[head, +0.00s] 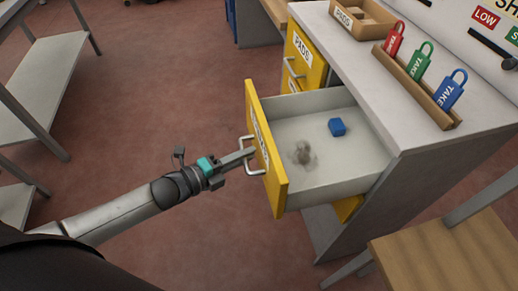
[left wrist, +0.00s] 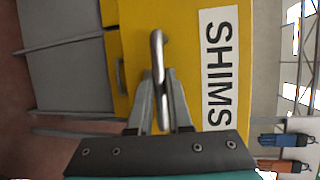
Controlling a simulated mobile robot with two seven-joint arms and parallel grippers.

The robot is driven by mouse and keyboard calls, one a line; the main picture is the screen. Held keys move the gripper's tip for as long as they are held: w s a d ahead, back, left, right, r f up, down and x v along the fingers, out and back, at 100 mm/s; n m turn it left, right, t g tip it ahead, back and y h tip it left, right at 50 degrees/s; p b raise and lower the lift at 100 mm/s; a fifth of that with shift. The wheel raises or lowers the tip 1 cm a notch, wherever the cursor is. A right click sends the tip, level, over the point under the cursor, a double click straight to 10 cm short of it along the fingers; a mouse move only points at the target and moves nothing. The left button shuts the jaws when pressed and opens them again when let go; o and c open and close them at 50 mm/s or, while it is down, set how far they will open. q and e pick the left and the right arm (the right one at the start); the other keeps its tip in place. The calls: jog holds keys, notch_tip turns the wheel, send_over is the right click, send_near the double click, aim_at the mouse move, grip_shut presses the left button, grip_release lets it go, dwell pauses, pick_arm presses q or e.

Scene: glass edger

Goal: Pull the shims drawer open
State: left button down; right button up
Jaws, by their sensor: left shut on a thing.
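The shims drawer (head: 267,152) has a yellow front and a pale grey inside, and it stands well out of the cabinet. A small blue block (head: 337,127) and a dark grey smudge-like patch (head: 304,153) lie on its floor. In the left wrist view the yellow front bears a white SHIMS label (left wrist: 218,68). My left gripper (head: 247,155) is shut on the drawer's metal handle (left wrist: 158,50); its two fingers (left wrist: 164,103) lie on either side of the bar. My right gripper is not in view.
The grey cabinet (head: 400,105) holds a closed yellow PADS drawer (head: 303,58) farther back. On its top are a PADS box (head: 358,15) and a wooden rack (head: 415,85) with red, green and blue tags. A wooden seat (head: 450,255) stands at the lower right. Floor left of the drawer is clear.

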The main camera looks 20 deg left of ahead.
pick_arm(q)
jog(key=shift+a, duration=0.1)
jog(key=c, duration=1.1)
grip_release()
jog(key=shift+s, duration=0.1)
jog(key=p+v, duration=0.2)
jog(key=v, duration=1.3)
jog(key=shift+r+p, duration=0.1)
jog(key=shift+p, duration=0.25)
